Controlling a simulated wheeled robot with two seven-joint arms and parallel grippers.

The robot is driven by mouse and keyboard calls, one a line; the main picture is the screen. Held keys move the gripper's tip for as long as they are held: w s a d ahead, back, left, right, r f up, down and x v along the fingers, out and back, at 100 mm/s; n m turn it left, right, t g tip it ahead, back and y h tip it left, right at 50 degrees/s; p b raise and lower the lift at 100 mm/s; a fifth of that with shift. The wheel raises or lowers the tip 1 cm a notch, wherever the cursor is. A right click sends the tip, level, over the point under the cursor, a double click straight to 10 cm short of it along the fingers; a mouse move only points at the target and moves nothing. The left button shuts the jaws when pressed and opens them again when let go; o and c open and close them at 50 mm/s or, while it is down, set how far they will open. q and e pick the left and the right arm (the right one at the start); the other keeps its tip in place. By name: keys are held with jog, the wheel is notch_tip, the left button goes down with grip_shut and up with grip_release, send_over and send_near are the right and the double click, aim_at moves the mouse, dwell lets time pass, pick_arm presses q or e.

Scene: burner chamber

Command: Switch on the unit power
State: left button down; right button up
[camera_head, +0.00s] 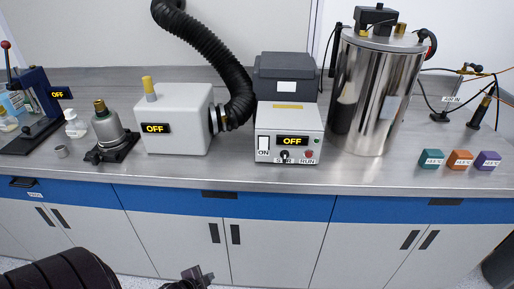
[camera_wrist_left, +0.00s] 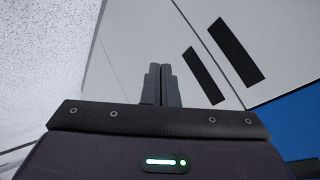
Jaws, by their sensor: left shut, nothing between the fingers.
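The control unit (camera_head: 290,133) stands on the bench in the middle of the head view. Its display (camera_head: 292,141) reads OFF. A white rocker switch (camera_head: 263,143) labelled ON is at the left of its front, with a dark knob (camera_head: 285,156) and a red button (camera_head: 309,154) labelled RUN to the right. My left gripper (camera_head: 198,274) is low in front of the cabinets, below the bench edge and well away from the unit. It also shows in the left wrist view (camera_wrist_left: 161,84), with its fingers together and empty. My right gripper is not in view.
A white box (camera_head: 175,125) with an OFF display and a black hose (camera_head: 205,45) stands left of the unit. A steel cylinder (camera_head: 375,95) stands to its right, then coloured blocks (camera_head: 459,160). The bench's front strip (camera_head: 230,176) is clear.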

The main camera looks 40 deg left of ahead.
aim_at(267, 149)
pick_arm(q)
jog(key=w+a+r+m+t+p, duration=0.1)
jog(key=w+r+m, duration=0.15)
jog(key=r, duration=0.45)
jog(key=w+a+r+m+t+h, duration=0.1)
jog(key=w+r+t, duration=0.1)
jog(key=w+r, duration=0.3)
jog(key=w+a+r+m+t+p, duration=0.1)
jog(key=w+r+m, duration=0.1)
jog(key=r, duration=0.6)
jog(key=w+d+r+m+t+h, duration=0.1)
jog(key=w+d+r+m+h, duration=0.1)
jog(key=r, duration=0.8)
jog(key=w+d+r+m+t+h, duration=0.2)
jog(key=r+m, duration=0.2)
jog(key=r, duration=0.5)
jog(key=shift+d+r+m+p, duration=0.35)
jog(key=shift+r+p, duration=0.05)
jog(key=shift+p, duration=0.05)
